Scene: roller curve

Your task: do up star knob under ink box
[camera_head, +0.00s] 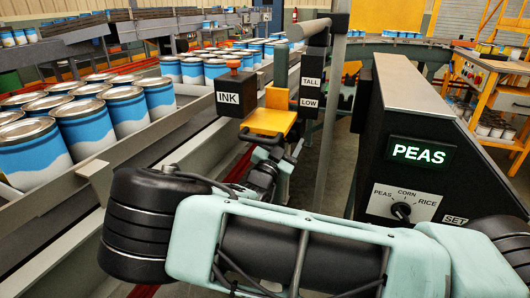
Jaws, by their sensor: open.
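The ink box (229,98) is a black box with a white INK label, left of centre, with an orange-red knob (234,66) on its top. No star knob can be made out under the box. My arm reaches away from the camera, and my gripper (262,135) is small and dark, just below and right of the ink box. It is open, with nothing seen between its fingers. Its tips show poorly against a yellow-orange part (269,122) right by them, and I cannot tell whether they touch anything.
Rows of blue-and-white cans (124,108) stand on the conveyor at the left. A post with TALL and LOW labels (311,90) rises right of the ink box. A black panel (420,180) at the right reads PEAS and has a selector dial (401,211). My arm links fill the foreground.

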